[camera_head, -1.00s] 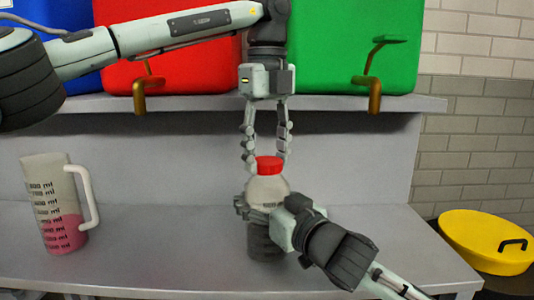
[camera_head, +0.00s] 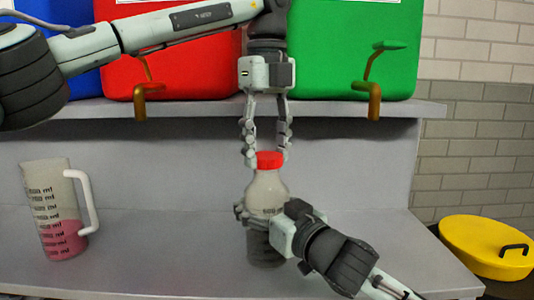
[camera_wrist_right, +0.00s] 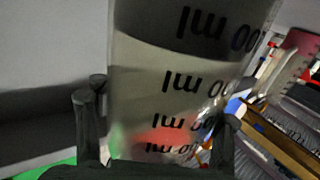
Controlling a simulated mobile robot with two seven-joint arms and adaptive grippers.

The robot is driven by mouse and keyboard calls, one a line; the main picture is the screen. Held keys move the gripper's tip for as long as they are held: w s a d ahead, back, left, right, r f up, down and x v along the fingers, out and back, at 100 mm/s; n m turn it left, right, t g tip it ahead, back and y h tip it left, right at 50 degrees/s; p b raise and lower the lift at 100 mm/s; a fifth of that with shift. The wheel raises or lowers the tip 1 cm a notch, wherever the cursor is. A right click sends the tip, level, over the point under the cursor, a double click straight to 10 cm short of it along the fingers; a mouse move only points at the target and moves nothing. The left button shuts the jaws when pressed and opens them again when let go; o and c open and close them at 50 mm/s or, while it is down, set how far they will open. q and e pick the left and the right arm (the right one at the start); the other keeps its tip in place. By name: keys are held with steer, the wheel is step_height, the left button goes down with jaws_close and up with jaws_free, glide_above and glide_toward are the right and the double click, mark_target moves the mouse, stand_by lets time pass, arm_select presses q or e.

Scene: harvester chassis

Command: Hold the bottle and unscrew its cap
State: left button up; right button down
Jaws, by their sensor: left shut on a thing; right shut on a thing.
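The bottle (camera_head: 266,190) stands upright over the grey counter in the head view, a clear body with dark contents low down. Its red cap (camera_head: 269,160) sits on the neck. My left gripper (camera_head: 267,159) comes down from above and is shut on the cap, one finger on each side. My right gripper (camera_head: 262,212) comes from the lower right and is shut around the bottle's body. In the right wrist view the bottle's marked wall (camera_wrist_right: 180,85) fills the middle, between my right fingers (camera_wrist_right: 160,120).
A measuring jug (camera_head: 58,210) with pink liquid stands at the left of the counter (camera_head: 150,245). Red (camera_head: 170,65) and green (camera_head: 340,60) containers with taps stand on the shelf behind, beside a blue one. A yellow lid (camera_head: 485,245) is at the right.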

mark_target(267, 156)
arm_select(q)
steer(key=shift+r, duration=0.1)
steer(key=shift+r, duration=2.05)
arm_select(e)
steer(key=shift+c, duration=0.9)
jaws_free()
steer(key=shift+s, duration=0.1)
arm_select(q)
steer(key=shift+f, duration=0.1)
arm_select(e)
steer(key=v, duration=1.2)
